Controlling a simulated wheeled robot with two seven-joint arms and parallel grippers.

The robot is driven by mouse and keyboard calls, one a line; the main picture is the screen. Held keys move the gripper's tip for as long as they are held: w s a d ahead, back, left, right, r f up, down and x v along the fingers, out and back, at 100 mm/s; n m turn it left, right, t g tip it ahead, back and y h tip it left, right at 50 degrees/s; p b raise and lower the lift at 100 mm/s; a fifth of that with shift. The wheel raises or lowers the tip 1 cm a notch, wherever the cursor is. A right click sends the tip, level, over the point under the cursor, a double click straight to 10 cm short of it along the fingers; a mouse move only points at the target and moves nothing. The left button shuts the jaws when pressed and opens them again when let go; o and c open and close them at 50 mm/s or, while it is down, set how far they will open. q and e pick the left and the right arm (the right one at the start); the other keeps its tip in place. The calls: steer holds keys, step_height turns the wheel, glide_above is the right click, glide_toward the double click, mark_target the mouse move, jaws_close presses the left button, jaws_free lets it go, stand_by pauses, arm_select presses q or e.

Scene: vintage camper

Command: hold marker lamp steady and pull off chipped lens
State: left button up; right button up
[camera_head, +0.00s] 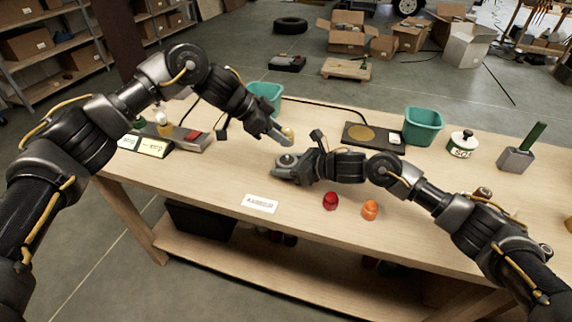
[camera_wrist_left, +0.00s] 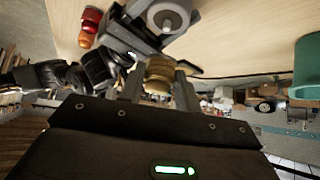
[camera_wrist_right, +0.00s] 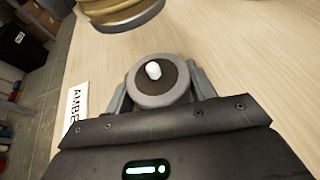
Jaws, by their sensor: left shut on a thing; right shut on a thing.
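My left gripper (camera_head: 283,136) is shut on a yellowish amber lens (camera_head: 289,132) and holds it in the air. My right gripper (camera_head: 288,172) is shut on the round grey marker lamp (camera_head: 287,159), low over the table. In the right wrist view the lamp (camera_wrist_right: 143,95) sits between the fingers, with a white bulb (camera_wrist_right: 153,70) bare at its centre. The lens (camera_wrist_right: 122,8) hangs apart from the lamp at that view's top edge. In the left wrist view the lens (camera_wrist_left: 160,73) is between the fingertips. I cannot make out a chip on it.
A red lens (camera_head: 330,201) and an orange lens (camera_head: 370,210) stand at the table's front. A white label card (camera_head: 260,204) lies left of them. Teal bins (camera_head: 423,126) (camera_head: 265,94) stand at the back, near a dark mat (camera_head: 371,136). The table's front middle is mostly clear.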

steer(key=o, duration=1.2)
arm_select(q)
steer(key=shift+r, duration=0.6)
arm_select(e)
steer(key=v, duration=1.2)
arm_select(q)
steer(key=shift+r, duration=0.1)
